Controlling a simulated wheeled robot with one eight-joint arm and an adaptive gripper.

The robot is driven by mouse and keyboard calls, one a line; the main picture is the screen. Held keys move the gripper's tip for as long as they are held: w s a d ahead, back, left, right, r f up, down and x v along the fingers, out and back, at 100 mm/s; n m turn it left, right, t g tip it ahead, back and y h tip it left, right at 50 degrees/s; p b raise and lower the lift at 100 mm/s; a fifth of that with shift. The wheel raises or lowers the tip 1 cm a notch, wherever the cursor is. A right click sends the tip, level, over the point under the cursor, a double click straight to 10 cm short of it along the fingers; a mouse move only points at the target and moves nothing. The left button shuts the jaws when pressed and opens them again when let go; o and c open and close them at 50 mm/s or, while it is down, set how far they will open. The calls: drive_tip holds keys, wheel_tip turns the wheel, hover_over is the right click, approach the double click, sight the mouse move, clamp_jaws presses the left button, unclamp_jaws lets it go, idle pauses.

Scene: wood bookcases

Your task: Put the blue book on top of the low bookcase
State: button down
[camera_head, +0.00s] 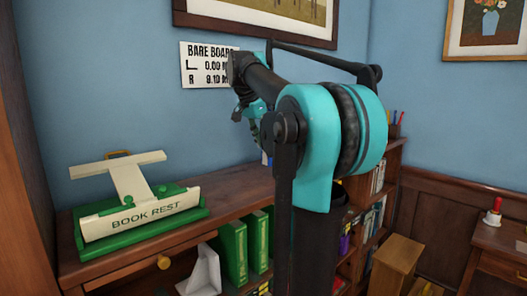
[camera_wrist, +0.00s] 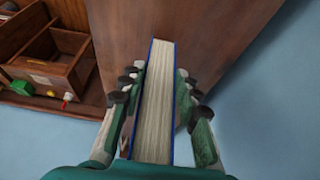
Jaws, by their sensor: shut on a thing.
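My gripper (camera_wrist: 158,80) is shut on the blue book (camera_wrist: 156,110), with its fingers on both covers in the wrist view. The book's pale page edges face the wrist camera between thin blue covers. In the head view my gripper (camera_head: 249,112) is partly hidden behind my arm, in front of the blue wall and above the low bookcase. The book is mostly hidden there. The low bookcase (camera_head: 235,203) has a brown wooden top, with bare board to the right of the book rest. The wrist view shows a brown wooden surface beyond the book; I cannot tell which part it is.
A green and cream book rest (camera_head: 140,215) stands on the top's left part. Green books (camera_head: 234,262) and a white bookend (camera_head: 203,272) are on the shelf below. A sign (camera_head: 207,65) hangs on the wall. A stool (camera_head: 396,262) and a desk (camera_head: 498,255) stand at right.

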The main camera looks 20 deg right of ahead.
sight(265, 153)
drive_tip(key=shift+f, duration=1.6)
drive_tip(key=c, duration=1.1)
unclamp_jaws()
drive_tip(key=v, duration=1.2)
